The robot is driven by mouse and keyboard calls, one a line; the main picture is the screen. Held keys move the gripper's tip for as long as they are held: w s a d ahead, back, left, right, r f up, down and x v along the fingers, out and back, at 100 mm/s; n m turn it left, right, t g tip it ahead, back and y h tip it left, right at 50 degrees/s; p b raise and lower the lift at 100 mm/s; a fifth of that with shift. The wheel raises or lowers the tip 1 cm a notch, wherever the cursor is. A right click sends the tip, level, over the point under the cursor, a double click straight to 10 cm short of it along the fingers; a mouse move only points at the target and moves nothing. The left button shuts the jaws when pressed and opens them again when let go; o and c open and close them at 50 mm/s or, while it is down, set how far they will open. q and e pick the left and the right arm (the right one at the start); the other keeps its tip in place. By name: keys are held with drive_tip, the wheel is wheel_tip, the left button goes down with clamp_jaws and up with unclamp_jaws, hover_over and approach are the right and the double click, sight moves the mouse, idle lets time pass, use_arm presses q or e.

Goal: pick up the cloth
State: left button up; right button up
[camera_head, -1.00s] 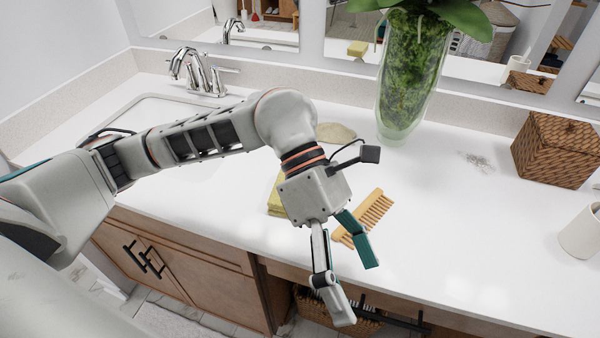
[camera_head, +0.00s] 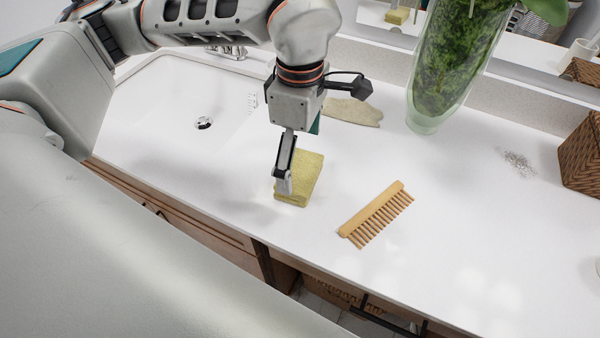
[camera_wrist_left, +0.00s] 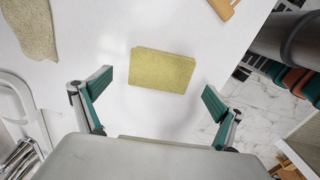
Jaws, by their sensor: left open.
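The cloth (camera_head: 307,172) is a yellow-green folded pad lying flat on the white counter near its front edge, right of the sink. It also shows in the left wrist view (camera_wrist_left: 161,70), uncovered, ahead of and between the fingers. My left gripper (camera_head: 298,160) points down over the cloth's left side in the head view, with one finger covering part of it. In the wrist view the left gripper (camera_wrist_left: 158,83) is open and empty, its teal pads wide apart on either side of the cloth. Contact with the cloth cannot be told. My right gripper is not in view.
A wooden comb (camera_head: 376,214) lies right of the cloth. A flat beige piece (camera_head: 352,111) lies behind it, near a glass vase (camera_head: 428,105) of greenery. The sink (camera_head: 170,135) is at left, a woven box (camera_head: 582,165) at far right. The counter's right front is clear.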

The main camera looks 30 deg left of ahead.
sight(299, 170)
use_arm(q)
wheel_tip(299, 170, down, 4)
drive_tip(key=shift+s+f, duration=0.1)
drive_tip(key=shift+s, duration=0.05)
drive_tip(key=c, duration=1.2)
wheel_tip(299, 170, up, 20)
drive_tip(key=shift+r+p, duration=0.1)
drive_tip(key=shift+p, duration=0.7)
drive_tip(key=o, duration=0.4)
drive_tip(key=shift+c, duration=1.3)
drive_tip(key=shift+s, duration=0.15)
